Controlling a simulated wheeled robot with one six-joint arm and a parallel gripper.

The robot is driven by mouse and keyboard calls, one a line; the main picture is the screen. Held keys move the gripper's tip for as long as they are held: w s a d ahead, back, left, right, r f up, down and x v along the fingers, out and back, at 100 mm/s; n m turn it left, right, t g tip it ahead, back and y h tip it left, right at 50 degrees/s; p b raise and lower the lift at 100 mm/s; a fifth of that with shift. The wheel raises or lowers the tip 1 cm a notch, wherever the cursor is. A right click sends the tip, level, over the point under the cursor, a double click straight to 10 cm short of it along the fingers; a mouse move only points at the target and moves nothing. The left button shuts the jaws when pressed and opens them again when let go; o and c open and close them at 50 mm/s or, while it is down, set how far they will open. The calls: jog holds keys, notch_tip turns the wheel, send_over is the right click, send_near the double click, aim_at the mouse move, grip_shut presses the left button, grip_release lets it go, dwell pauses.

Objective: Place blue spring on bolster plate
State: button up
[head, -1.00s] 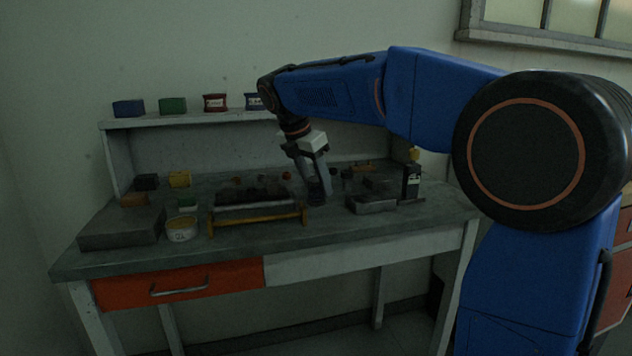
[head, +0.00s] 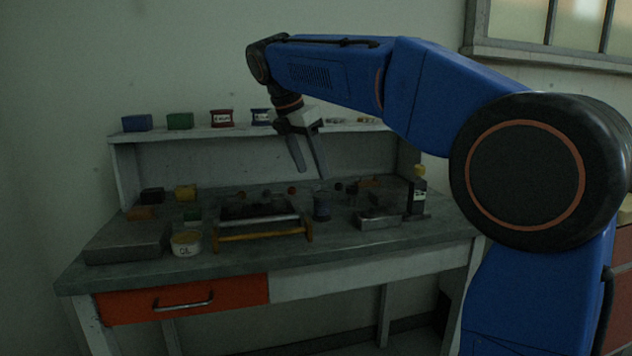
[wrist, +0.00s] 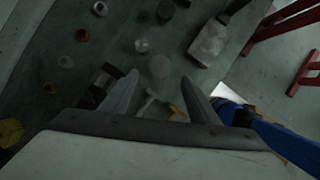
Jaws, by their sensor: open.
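A dark bluish upright cylinder (head: 321,207), which looks like the blue spring, stands on the bench just right of the yellow-legged rack. A round grey top (wrist: 159,66) ahead of the fingers in the wrist view may be the same piece. My gripper (head: 312,171) is above it, fingers apart and pointing down, with nothing between them. In the wrist view the spread fingers (wrist: 163,82) also look empty. A thick flat grey plate (head: 125,243) at the bench's left may be the bolster plate. A smaller grey block (head: 379,220) lies right of the cylinder; I cannot tell which is meant.
The rack (head: 262,232) with dark contents stands mid-bench. A labelled tub (head: 186,243) is left of it. Small boxes line the back shelf (head: 202,133). Several small round parts lie behind the rack.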

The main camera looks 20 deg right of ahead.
jog(key=shift+v, duration=1.1)
jog(key=s+d+f+m+t+y, duration=0.1)
jog(key=s+d+f+m, duration=0.4)
jog(key=s+f+m, duration=0.3)
jog(key=s+d+f+m+y, duration=0.2)
jog(key=s+d+f+m, duration=0.3)
jog(key=s+f+m, duration=0.3)
jog(key=s+f, duration=0.4)
jog(key=s, duration=0.5)
jog(key=shift+d+f+m+t, duration=0.2)
jog(key=shift+d+m+t, duration=0.05)
jog(key=shift+m+t, duration=0.15)
jog(key=s+f+m, duration=0.2)
jog(key=f, duration=0.1)
jog(key=s+f+m, duration=0.2)
jog(key=s+f, duration=0.1)
jog(key=s+f+m+y, duration=0.1)
jog(key=s+f+m, duration=0.1)
jog(key=f, duration=0.2)
jog(key=shift+s+d+f+t, duration=0.1)
jog(key=shift+s+d+t, duration=0.15)
jog(key=shift+s+t, duration=0.15)
jog(key=shift+c, duration=0.2)
jog(key=shift+s+f+m, duration=0.15)
jog(key=shift+f+m, duration=0.15)
jog(key=shift+f, duration=0.05)
jog(key=shift+c, duration=0.9)
